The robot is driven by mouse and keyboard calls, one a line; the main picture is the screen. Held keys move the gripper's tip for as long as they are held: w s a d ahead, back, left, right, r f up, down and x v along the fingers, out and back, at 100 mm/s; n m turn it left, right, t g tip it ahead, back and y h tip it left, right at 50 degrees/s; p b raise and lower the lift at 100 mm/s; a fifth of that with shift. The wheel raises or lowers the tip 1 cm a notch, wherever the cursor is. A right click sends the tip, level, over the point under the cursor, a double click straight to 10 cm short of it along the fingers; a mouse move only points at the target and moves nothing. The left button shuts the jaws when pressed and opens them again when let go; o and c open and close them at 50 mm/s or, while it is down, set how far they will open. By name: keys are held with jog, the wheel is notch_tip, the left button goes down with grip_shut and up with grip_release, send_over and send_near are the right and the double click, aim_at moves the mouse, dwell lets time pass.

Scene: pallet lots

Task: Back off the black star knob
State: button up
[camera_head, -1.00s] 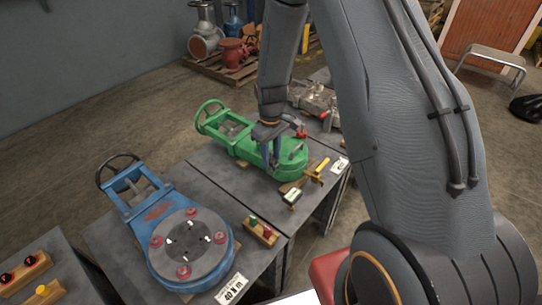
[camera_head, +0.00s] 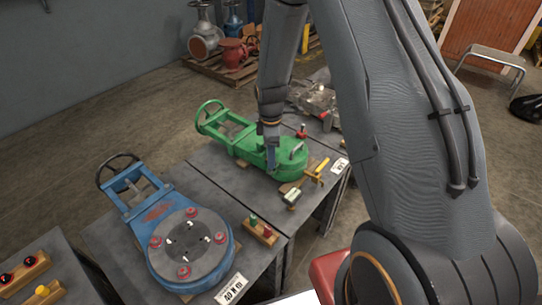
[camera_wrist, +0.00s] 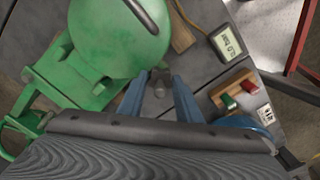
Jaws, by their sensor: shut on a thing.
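My gripper (camera_head: 272,166) points down at the near edge of the green valve body (camera_head: 292,165), on the middle bench. In the wrist view its two blue fingers (camera_wrist: 160,78) reach down beside the round green body (camera_wrist: 110,40). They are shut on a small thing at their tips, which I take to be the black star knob. The knob's star shape and colour cannot be made out, as the fingers hide most of it. A small greyish round piece shows between the fingers.
A display box (camera_wrist: 229,43) and a wooden block with red and green pegs (camera_wrist: 232,95) lie close by. A yellow-handled tool (camera_head: 316,170) lies right of the green valve. The blue valve (camera_head: 160,250) with a bolted plate fills the nearer bench.

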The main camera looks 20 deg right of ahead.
jog(key=shift+n, duration=0.4)
jog(key=shift+w, duration=0.1)
jog(key=o, duration=1)
jog(key=shift+o, duration=0.2)
notch_tip(320, 180, up, 7)
jog(key=shift+f+b, duration=0.1)
jog(key=shift+b, duration=0.65)
jog(key=shift+r, duration=0.55)
